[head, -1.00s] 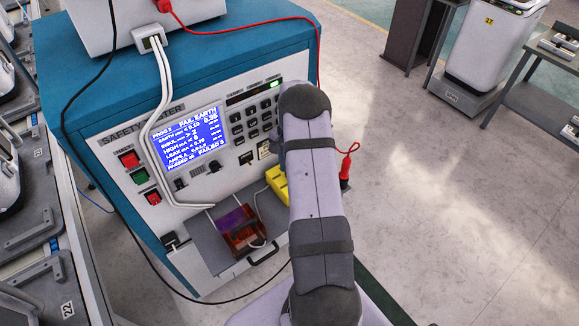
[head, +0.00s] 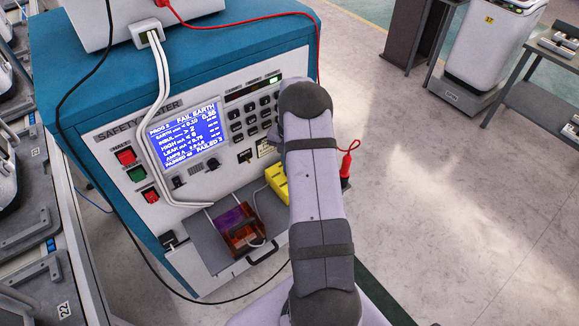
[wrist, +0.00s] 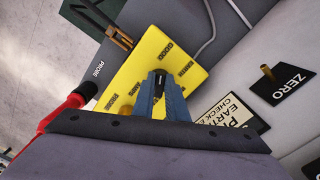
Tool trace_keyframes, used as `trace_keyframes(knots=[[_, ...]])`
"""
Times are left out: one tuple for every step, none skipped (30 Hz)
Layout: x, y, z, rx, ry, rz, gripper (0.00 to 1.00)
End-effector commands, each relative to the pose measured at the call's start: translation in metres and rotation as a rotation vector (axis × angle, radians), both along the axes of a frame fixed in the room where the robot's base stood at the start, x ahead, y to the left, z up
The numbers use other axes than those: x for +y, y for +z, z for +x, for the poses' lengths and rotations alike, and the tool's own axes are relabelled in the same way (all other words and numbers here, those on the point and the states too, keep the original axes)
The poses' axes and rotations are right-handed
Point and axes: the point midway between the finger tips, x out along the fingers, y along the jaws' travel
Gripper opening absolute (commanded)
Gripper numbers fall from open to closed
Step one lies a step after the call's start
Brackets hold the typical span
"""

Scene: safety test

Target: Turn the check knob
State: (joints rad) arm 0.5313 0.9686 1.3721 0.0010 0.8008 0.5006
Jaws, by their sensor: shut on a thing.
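A yellow box (wrist: 140,65) with printed labels such as GOOD, EARTH, AMPS and PROBE fills the middle of the wrist view. It also shows beside my arm in the head view (head: 277,182). My gripper (wrist: 160,82) has its blue fingers closed around a small dark knob (wrist: 160,76) on the face of the box. Most of the knob is hidden between the fingers, so its pointing direction cannot be told. In the head view my arm hides the gripper. The safety tester (head: 105,175) has a blue screen (head: 184,133) reading FAIL EARTH.
A red probe (wrist: 62,108) is left of the box in the wrist view. A tray (head: 205,240) holding a reddish clear case (head: 240,230) juts out below the panel.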

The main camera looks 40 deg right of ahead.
Motion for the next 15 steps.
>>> trace_keyframes(knots=[[0.0002, 0.0004, -0.0002, 0.001, 0.004, 0.0, 0.0], [0.0002, 0.0004, -0.0002, 0.001, 0.004, 0.0, 0.0], [0.0002, 0.0004, -0.0002, 0.001, 0.004, 0.0, 0.0], [0.0002, 0.0004, -0.0002, 0.001, 0.004, 0.0, 0.15], [0.0003, 0.0004, -0.0002, 0.001, 0.004, 0.0, 0.22], [0.0002, 0.0004, -0.0001, 0.001, 0.004, -0.001, 0.31], [0.0002, 0.0004, -0.0001, 0.001, 0.003, -0.001, 0.31], [0.0002, 0.0004, 0.0, 0.001, 0.003, -0.001, 0.31], [0.0002, 0.0004, 0.0, 0.001, 0.003, -0.001, 0.31], [0.0002, 0.0004, 0.0, 0.001, 0.002, -0.001, 0.31], [0.0001, 0.0003, 0.0, 0.001, 0.002, -0.001, 0.31], [0.0001, 0.0003, 0.0, 0.001, 0.002, -0.001, 0.31], [0.0001, 0.0003, 0.0, 0.001, 0.002, -0.001, 0.31], [0.0001, 0.0003, 0.0, 0.001, 0.002, -0.001, 0.31], [0.0001, 0.0006, 0.0002, 0.001, 0.001, -0.001, 0.31]])
